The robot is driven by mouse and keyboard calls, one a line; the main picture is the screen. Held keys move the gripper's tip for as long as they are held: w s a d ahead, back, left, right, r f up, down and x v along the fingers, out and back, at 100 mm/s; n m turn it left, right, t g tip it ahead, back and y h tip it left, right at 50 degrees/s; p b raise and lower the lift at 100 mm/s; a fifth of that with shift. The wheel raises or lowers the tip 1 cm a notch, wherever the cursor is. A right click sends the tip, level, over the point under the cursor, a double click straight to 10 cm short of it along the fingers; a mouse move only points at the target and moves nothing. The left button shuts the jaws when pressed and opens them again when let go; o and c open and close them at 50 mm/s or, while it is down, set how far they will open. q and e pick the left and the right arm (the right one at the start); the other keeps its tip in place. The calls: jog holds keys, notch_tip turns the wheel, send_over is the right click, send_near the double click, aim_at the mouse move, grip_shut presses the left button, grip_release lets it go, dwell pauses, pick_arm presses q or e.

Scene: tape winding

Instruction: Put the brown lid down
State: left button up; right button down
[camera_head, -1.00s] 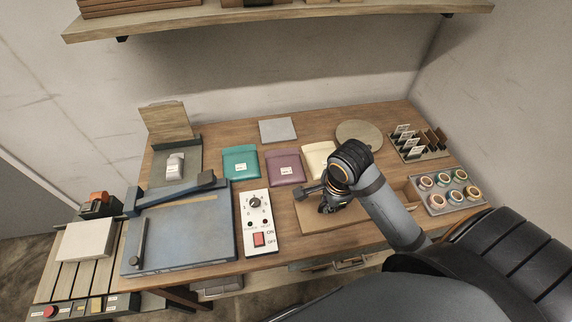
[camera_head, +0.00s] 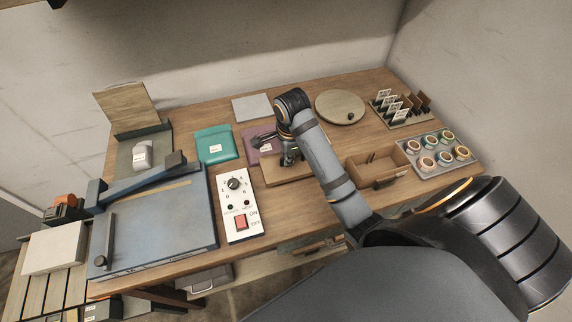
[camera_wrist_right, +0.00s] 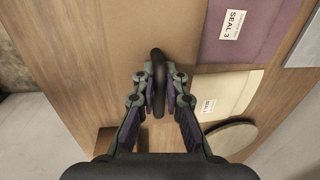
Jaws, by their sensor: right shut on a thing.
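The brown lid (camera_head: 275,174) is a flat tan board with a dark bar handle. My right gripper (camera_head: 290,158) is shut on that handle, with the lid flat below it, left of the open brown box (camera_head: 378,168). In the right wrist view the fingers (camera_wrist_right: 160,92) pinch the dark handle (camera_wrist_right: 158,65) and the lid (camera_wrist_right: 125,45) spreads beneath. I cannot tell whether the lid touches the table. The forearm hides its right part in the head view. My left gripper is not in view.
A purple pouch (camera_head: 252,136), a teal pouch (camera_head: 213,145) and a white switch box (camera_head: 238,208) lie close to the lid. A cream pouch (camera_wrist_right: 230,92) shows in the wrist view. A round board (camera_head: 340,105) and a tray of tape rolls (camera_head: 438,155) are farther right.

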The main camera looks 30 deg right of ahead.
jog(key=f, duration=0.1)
jog(key=f+b, duration=0.1)
jog(key=f, duration=0.1)
jog(key=shift+w+f, duration=0.2)
jog(key=shift+w, duration=0.2)
jog(key=shift+w+f, duration=0.1)
jog(key=shift+f, duration=0.2)
jog(key=c, duration=1.4)
grip_release()
